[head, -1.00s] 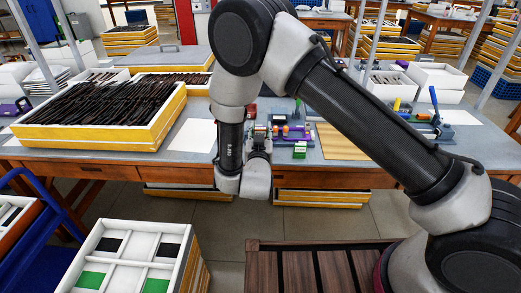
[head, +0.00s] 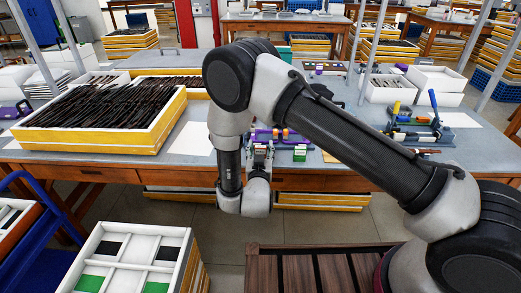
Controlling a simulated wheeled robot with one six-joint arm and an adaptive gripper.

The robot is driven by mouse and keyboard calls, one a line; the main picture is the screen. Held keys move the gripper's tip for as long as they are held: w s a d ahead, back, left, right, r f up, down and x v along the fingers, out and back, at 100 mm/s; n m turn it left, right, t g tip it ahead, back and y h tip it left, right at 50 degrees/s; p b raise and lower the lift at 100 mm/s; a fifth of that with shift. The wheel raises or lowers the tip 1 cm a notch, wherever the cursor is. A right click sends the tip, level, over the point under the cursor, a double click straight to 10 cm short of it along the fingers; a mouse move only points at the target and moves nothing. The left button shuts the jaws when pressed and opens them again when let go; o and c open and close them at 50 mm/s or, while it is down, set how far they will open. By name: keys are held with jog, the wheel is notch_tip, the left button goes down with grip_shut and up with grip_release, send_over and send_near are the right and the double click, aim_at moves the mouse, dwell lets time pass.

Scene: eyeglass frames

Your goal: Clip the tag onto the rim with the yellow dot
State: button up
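My gripper (head: 262,158) is in front of the workbench, small and pointing away toward a purple fixture (head: 292,138) on the bench. Its fingers are too small and partly covered by my wrist, so I cannot tell whether they are open or hold anything. The fixture carries small coloured parts, some orange. A green block (head: 300,153) stands at its front right, close to the bench edge. I cannot make out the tag, the rims or a yellow dot at this size.
A yellow-sided tray (head: 100,143) full of dark frames stands on the bench at left. A white sheet (head: 192,138) lies beside it. A blue-handled tool (head: 434,108) stands at right. A white divided box (head: 132,257) is at the lower left.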

jog(key=shift+s, duration=0.1)
jog(key=s, duration=0.8)
jog(key=w+r+g, duration=0.1)
jog(key=w, duration=0.1)
jog(key=w+r+m, duration=0.1)
jog(key=w+r, duration=0.1)
jog(key=w+r+g, duration=0.1)
jog(key=w+r, duration=0.1)
jog(key=w, duration=0.1)
jog(key=shift+d+r+m+g+y, duration=0.1)
jog(key=shift+d+m+g+y, duration=0.1)
jog(key=shift+m+g+y, duration=0.1)
jog(key=w+d+r+g+y, duration=0.1)
jog(key=d+r+g+y, duration=0.15)
jog(key=d+r, duration=0.4)
jog(key=w+d+r+g+y, duration=0.1)
jog(key=d+r+g, duration=0.25)
jog(key=r, duration=0.65)
jog(key=s+d+r+n+g, duration=0.2)
jog(key=s+d+r, duration=0.6)
jog(key=s+d, duration=0.3)
jog(key=s+d+r+g+h, duration=0.1)
jog(key=s+d, duration=0.6)
jog(key=s, duration=0.3)
jog(key=s+d+r+g+h, duration=0.1)
jog(key=s+d+g+h, duration=0.1)
jog(key=s+d, duration=0.6)
jog(key=s, duration=0.3)
jog(key=shift+d, duration=0.3)
